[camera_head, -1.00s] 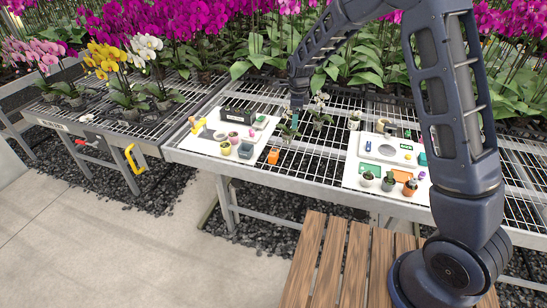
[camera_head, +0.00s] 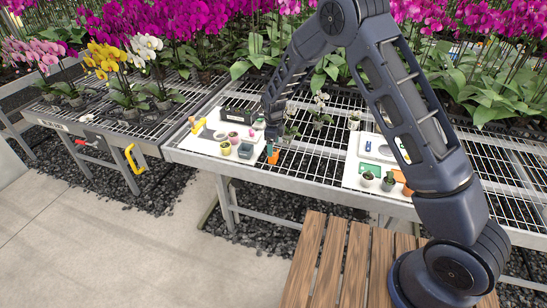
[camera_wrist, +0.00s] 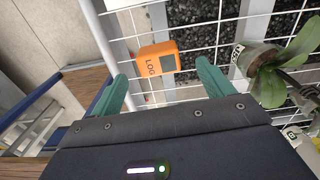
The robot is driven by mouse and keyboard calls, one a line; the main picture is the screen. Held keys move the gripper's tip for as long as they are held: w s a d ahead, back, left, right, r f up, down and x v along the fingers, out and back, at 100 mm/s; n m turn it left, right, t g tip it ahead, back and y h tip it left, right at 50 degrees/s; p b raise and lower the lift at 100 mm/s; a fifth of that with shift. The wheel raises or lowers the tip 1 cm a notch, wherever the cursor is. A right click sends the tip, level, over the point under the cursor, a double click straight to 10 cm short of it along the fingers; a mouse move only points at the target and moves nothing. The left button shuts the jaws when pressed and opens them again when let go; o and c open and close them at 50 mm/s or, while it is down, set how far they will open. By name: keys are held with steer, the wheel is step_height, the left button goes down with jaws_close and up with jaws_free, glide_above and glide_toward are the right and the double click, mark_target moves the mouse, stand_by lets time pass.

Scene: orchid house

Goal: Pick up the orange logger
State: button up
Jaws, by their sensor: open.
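The orange logger (camera_wrist: 157,59) is a small orange box marked "LOG" with a dark window. In the wrist view it lies beyond my fingertips, roughly between them in line. In the head view the orange logger (camera_head: 273,155) shows at the right edge of the left white board, partly hidden by my gripper. My gripper (camera_wrist: 163,85) is open and empty, with its two green fingers apart on either side of the logger's line. In the head view my gripper (camera_head: 271,145) is just above the logger. I cannot tell whether a finger touches it.
A white board (camera_head: 205,143) with small pots, a yellow-handled tool and a blue-grey tub (camera_head: 245,150) lies left of the logger. Potted orchids (camera_wrist: 268,82) stand to its right on open wire mesh. Another white board (camera_head: 352,172) lies further right.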

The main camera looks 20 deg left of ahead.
steer(key=shift+s+f, duration=0.1)
steer(key=shift+f, duration=2.55)
steer(key=c, duration=1.1)
steer(key=shift+r, duration=0.15)
